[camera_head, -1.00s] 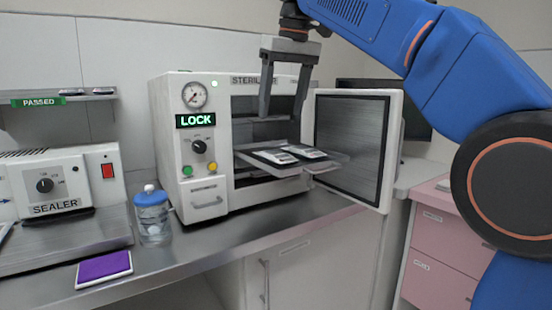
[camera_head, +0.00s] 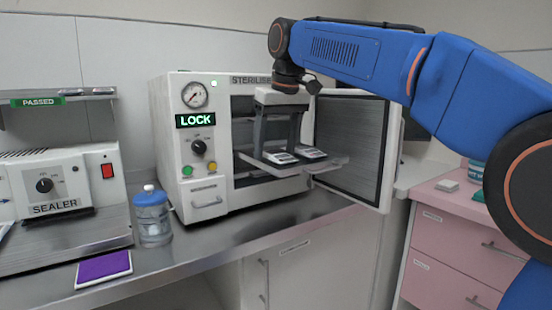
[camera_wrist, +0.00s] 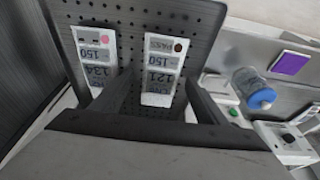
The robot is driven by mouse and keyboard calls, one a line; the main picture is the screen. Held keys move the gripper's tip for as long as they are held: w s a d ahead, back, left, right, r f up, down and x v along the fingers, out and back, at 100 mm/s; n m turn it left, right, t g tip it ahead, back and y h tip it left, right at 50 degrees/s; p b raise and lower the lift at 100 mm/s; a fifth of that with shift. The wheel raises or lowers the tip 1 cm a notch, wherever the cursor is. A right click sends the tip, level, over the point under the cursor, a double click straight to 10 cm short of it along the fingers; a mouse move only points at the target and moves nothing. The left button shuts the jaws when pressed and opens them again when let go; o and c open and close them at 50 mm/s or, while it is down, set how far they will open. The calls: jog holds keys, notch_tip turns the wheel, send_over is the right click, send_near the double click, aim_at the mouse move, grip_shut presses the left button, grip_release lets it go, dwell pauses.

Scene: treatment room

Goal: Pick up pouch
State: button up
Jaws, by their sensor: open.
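Two pouches lie on the pulled-out perforated tray (camera_head: 328,162) of the steriliser. In the head view the left pouch (camera_head: 281,158) is below my gripper (camera_head: 277,146), and the right pouch (camera_head: 311,153) is beside it. In the wrist view my gripper (camera_wrist: 158,97) is open, with its fingers either side of the pouch marked PASS (camera_wrist: 161,65), which has a dark dot. The other pouch (camera_wrist: 97,55), with a pink dot, lies left of the fingers there. Neither pouch is held; the exact gap to the tray is unclear.
The steriliser (camera_head: 203,150) has its door (camera_head: 352,145) open to the right of the tray. A blue-capped bottle (camera_head: 153,217), a purple pad (camera_head: 104,268) and the sealer (camera_head: 62,187) stand left. A pink drawer cabinet (camera_head: 440,245) stands at right.

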jog(key=shift+f, duration=0.1)
jog(key=c, duration=1.1)
jog(key=shift+c, duration=0.2)
